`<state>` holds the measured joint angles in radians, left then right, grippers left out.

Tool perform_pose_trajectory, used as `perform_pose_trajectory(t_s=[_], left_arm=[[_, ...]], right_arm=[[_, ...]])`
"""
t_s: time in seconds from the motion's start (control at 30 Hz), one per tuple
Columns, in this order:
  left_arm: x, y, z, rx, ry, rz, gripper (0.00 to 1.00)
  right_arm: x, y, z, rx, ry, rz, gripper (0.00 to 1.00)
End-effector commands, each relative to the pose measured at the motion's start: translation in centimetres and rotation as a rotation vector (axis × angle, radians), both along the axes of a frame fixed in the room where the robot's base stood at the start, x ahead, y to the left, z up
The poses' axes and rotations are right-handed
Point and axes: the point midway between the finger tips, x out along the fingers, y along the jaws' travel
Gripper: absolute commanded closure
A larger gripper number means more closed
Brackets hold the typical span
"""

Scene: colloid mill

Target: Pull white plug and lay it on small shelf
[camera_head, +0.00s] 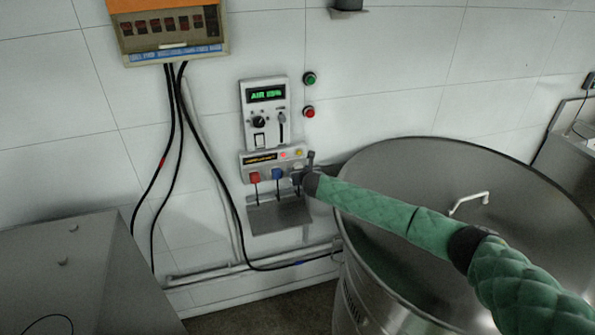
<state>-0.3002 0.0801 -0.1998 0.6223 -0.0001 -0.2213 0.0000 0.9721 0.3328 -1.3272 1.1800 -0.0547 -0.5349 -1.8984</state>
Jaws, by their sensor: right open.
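A socket panel (262,160) is on the wall, with a red plug (255,177) and a blue plug (278,174) in it, cords hanging down. A small pale patch at its right end, beside my gripper, may be the white plug; it is mostly hidden. My right gripper (298,178) is at the panel's right end, reaching in from the right on the green-sleeved arm. It is open; I cannot tell whether its fingers are around the plug. The small grey shelf (280,218) is on the wall just below the plugs. My left gripper is out of view.
A control box (265,112) with a green display is above the panel. A large steel vat (380,270) stands at right under my arm. A grey cabinet (90,275) is at lower left. Black cables (215,160) hang from the orange-topped breaker box (170,30).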

Motion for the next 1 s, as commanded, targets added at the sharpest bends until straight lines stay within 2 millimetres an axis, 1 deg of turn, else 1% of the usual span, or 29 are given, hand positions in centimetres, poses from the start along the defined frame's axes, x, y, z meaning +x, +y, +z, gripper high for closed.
perform_pose_trajectory(t_s=[0.23, 0.5, 0.57, 0.6, 0.67, 0.8, 0.83, 1.0], left_arm=[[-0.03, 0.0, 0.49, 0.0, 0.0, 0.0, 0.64], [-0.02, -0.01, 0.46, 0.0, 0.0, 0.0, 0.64], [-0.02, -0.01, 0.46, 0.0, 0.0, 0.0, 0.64], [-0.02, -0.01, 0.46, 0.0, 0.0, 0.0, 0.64], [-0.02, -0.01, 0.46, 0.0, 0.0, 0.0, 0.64], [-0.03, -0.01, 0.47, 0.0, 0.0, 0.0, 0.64], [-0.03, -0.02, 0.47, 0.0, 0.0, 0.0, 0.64], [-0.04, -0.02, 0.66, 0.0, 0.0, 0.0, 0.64]], right_arm=[[0.0, 0.02, 0.09, 0.0, 0.0, 0.0, 0.4], [-0.02, 0.03, -0.02, 0.0, 0.0, 0.0, 0.4], [-0.02, 0.03, -0.02, 0.0, 0.0, 0.0, 0.5], [-0.01, 0.03, -0.01, 0.0, 0.0, 0.0, 0.58], [-0.01, 0.03, -0.01, 0.0, 0.0, 0.0, 0.69], [-0.01, 0.03, 0.0, 0.0, 0.0, 0.0, 0.97], [-0.01, 0.02, 0.0, 0.0, 0.0, 0.0, 1.0], [-0.19, -0.04, 0.07, 0.0, 0.0, 0.0, 1.0]])
